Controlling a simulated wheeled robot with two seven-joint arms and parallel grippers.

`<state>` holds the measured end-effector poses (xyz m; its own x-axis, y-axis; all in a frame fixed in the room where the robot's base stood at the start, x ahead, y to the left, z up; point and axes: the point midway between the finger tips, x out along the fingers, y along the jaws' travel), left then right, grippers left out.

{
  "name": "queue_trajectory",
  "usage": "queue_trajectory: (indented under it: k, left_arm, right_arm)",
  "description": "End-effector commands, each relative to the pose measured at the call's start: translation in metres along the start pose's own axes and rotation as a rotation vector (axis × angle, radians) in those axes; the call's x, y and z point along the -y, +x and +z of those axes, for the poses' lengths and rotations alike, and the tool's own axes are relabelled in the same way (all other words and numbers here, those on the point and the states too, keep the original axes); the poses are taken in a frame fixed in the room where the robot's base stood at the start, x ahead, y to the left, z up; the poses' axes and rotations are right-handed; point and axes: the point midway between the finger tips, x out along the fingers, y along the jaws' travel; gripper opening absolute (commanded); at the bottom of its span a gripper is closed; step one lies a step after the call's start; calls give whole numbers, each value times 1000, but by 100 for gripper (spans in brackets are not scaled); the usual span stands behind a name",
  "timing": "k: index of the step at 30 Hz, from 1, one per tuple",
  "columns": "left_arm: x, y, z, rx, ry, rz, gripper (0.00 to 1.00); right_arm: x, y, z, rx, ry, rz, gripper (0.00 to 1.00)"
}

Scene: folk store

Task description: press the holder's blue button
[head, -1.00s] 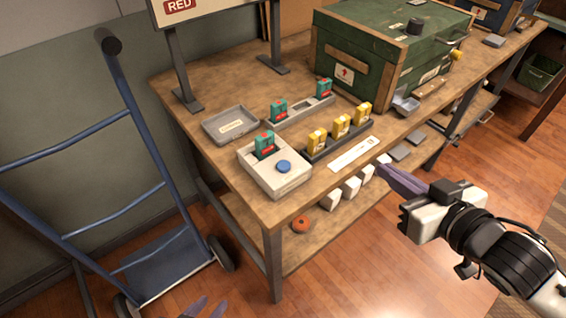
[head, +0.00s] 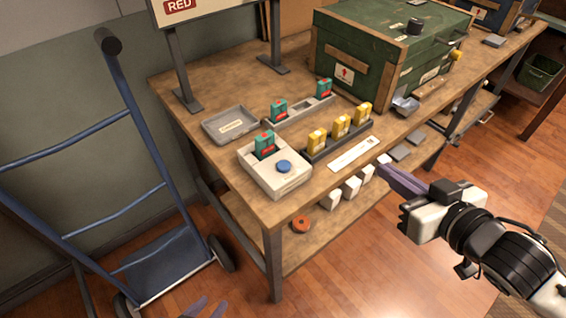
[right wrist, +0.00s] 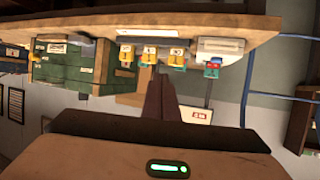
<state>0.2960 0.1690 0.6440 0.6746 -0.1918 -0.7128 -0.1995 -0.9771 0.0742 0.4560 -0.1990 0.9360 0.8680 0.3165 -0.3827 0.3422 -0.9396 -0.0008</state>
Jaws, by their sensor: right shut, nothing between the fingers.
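The holder (head: 275,180) is a pale grey box near the table's front left corner. Its round blue button (head: 284,166) is on top, and a teal cartridge (head: 264,145) stands upright in its slot.
A dark rack (head: 322,155) with yellow cartridges stands just right of the holder. Behind are a grey rack (head: 300,111) with teal cartridges and an empty tray (head: 229,124). A green chest (head: 385,50) stands further right. A blue hand truck (head: 150,160) is left of the table (head: 225,185).

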Motion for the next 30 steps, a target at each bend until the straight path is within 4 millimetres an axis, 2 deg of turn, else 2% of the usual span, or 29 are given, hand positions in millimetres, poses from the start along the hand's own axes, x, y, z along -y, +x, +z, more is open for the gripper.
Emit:
queue_trajectory:
  k: [12,14,16,17,20,23,24,27,30]
  left_arm:
    - [0,0,1,2,0,0,31]
    - [0,0,1,2,0,0,31]
    - [0,0,1,2,0,0,31]
    - [0,0,1,2,0,0,31]
    - [0,0,1,2,0,0,31]
    - [0,0,1,1,0,0,31]
    - [0,0,1,1,0,0,31]
    - [0,0,1,1,0,0,31]
    - [0,0,1,2,0,0,31]
  right_arm:
    - [0,0,0,0,0,0,0]
    - [0,1,4,5,5,1,0]
    - [0,5,18,19,18,5,0]
    - [0,8,27,29,25,8,0]
    - [2,16,74,80,57,25,0]
    - [11,20,137,150,90,45,0]
    - [17,19,162,179,99,53,0]
    - [34,12,220,253,120,68,0]
    - [53,2,267,314,133,76,0]
